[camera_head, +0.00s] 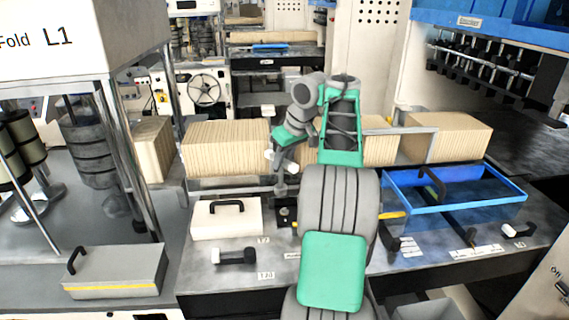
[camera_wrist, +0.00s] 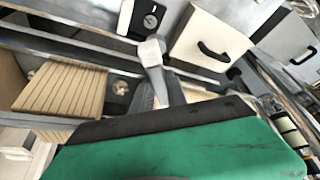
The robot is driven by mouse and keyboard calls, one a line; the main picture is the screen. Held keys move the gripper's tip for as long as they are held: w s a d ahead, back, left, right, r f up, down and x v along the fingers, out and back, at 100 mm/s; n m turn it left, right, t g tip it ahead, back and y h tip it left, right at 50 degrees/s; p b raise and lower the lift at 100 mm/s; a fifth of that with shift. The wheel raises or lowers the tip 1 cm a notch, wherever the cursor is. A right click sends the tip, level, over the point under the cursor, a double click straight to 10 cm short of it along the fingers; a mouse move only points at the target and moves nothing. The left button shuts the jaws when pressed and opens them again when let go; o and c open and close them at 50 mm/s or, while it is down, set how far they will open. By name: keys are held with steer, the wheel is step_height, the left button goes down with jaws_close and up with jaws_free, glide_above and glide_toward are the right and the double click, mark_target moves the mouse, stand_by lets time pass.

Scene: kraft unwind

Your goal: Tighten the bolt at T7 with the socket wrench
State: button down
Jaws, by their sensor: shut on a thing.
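My gripper (camera_head: 277,172) is in front of the kraft stack, left of my forearm in the head view. In the wrist view my gripper (camera_wrist: 168,92) is shut on a pale grey tool (camera_wrist: 151,54), seemingly the socket wrench. Its rounded head points away from the palm, and the part between the fingers is hidden. Beyond it is a black square plate with a round fitting (camera_wrist: 150,19); this plate also shows in the head view (camera_head: 287,213). A small round fitting (camera_wrist: 120,87) is left of the tool. I cannot tell which fitting is the T7 bolt, or whether the tool touches one.
A white box with a black handle (camera_head: 226,221) stands left of the plate. A black tool with a white end (camera_head: 237,257) lies in front of it. A blue tray (camera_head: 455,207) is at right, a grey case (camera_head: 115,272) at left. Kraft stacks (camera_head: 226,150) line the back.

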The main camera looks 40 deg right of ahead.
mark_target(282, 186)
steer(key=shift+s+d+r+n, duration=0.1)
steer(key=shift+s+d+n, duration=0.1)
steer(key=shift+n, duration=0.3)
steer(key=shift+s+a+n, duration=0.1)
steer(key=shift+s+n, duration=0.3)
steer(key=shift+s, duration=0.05)
steer(key=shift+f, duration=3.4)
steer(key=shift+b, duration=0.3)
